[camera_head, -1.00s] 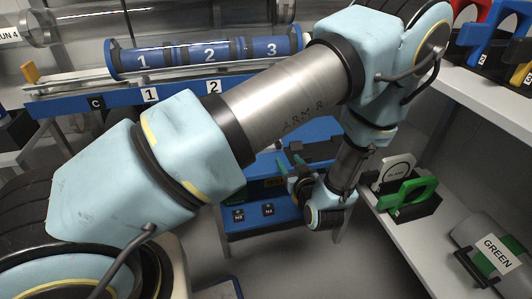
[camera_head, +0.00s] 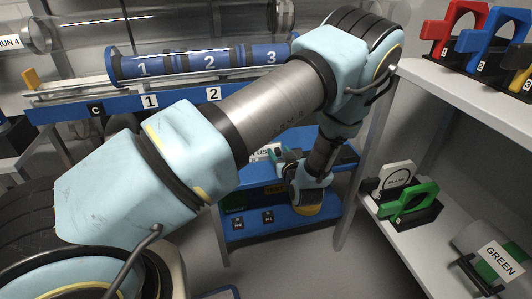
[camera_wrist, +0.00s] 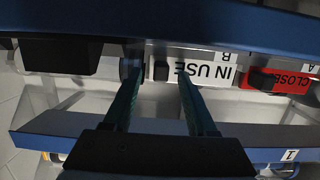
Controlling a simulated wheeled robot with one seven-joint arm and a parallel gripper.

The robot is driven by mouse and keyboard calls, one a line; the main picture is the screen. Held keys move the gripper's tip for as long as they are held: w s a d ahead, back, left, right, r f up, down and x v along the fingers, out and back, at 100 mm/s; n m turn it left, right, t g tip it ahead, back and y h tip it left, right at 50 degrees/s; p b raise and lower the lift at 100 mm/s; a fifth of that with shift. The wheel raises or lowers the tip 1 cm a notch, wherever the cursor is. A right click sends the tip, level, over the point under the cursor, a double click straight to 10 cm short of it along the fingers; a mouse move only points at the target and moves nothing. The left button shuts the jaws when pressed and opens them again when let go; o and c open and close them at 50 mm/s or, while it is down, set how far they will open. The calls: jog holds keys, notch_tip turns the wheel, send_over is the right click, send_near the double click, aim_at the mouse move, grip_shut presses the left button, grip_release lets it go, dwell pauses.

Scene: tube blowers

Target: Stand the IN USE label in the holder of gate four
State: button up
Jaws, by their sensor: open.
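The IN USE label (camera_wrist: 212,72) is a white plate with black letters. It appears upside down in the wrist view, under a blue shelf edge. My gripper (camera_wrist: 159,74) is open, with two green fingers reaching toward that row. The right finger overlaps the label's left part in the picture; I cannot tell whether they touch. Nothing is visibly held. In the head view my gripper (camera_head: 284,156) is at the blue stand below the tube bench, with part of a white label (camera_head: 264,152) beside it. I cannot make out the holder of gate four.
A red CLOSED label (camera_wrist: 288,82) stands right of the IN USE label. A blue rail (camera_wrist: 60,137) crosses the lower wrist view. At right in the head view, a shelf (camera_head: 470,110) holds coloured gates, and a lower one holds a green gate (camera_head: 415,200).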

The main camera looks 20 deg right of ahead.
grip_shut()
dwell(0.4)
